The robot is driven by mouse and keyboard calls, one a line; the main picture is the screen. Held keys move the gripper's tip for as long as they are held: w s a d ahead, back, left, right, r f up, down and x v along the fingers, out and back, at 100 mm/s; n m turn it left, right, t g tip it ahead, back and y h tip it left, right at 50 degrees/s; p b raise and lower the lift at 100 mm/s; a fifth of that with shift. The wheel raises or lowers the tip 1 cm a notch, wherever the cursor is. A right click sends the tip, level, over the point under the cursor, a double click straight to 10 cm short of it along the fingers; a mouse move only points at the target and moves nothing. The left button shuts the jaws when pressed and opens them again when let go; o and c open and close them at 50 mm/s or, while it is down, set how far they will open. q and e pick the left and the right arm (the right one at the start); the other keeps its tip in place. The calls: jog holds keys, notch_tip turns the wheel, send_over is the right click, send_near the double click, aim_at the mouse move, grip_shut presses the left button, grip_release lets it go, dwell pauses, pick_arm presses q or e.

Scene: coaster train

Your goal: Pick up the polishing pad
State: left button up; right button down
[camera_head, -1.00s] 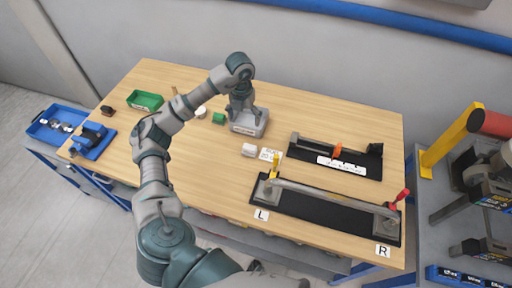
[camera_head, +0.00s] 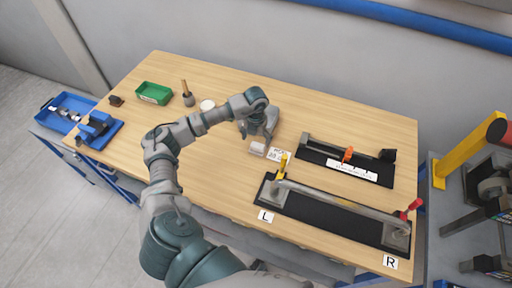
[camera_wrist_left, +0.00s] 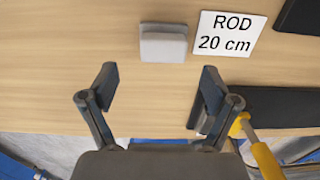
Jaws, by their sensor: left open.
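A small light grey block, which looks like the polishing pad (camera_head: 257,148), lies on the table left of the card reading "ROD 20 cm" (camera_head: 279,155). My left gripper (camera_head: 257,134) points down just behind and above the pad in the head view. In the left wrist view its fingers (camera_wrist_left: 160,88) are apart with nothing between them; the pad lies beyond their tips, roughly centred. My right gripper is not in view.
Right of the pad are a black fixture with an orange clamp (camera_head: 347,154) and a long rod fixture (camera_head: 335,208) with yellow and red handles. A green tray (camera_head: 153,93), a brush-like tool (camera_head: 187,95) and a white disc (camera_head: 207,105) stand at the back left.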

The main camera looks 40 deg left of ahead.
aim_at(257, 146)
pick_arm(q)
notch_tip(257, 146, down, 2)
jog(key=shift+d+f+p, duration=0.15)
jog(key=shift+d+f, duration=0.05)
jog(key=shift+f, duration=0.35)
jog(key=shift+d+f+p, duration=0.15)
jog(key=shift+f, duration=0.35)
jog(key=shift+d+f, duration=0.15)
jog(key=shift+f, duration=0.1)
jog(key=shift+w, duration=0.1)
jog(key=shift+a+f, duration=0.1)
jog(key=shift+a, duration=0.2)
jog(key=c, duration=0.6)
jog(key=shift+a+f, duration=0.1)
jog(key=shift+a, duration=0.15)
jog(key=c, duration=0.6)
jog(key=shift+d, duration=0.1)
jog(key=shift+c, duration=0.3)
jog(key=shift+d+r, duration=0.2)
jog(key=shift+r, duration=0.25)
notch_tip(257, 146, up, 9)
jog(key=shift+a+r, duration=0.1)
jog(key=shift+r, duration=0.05)
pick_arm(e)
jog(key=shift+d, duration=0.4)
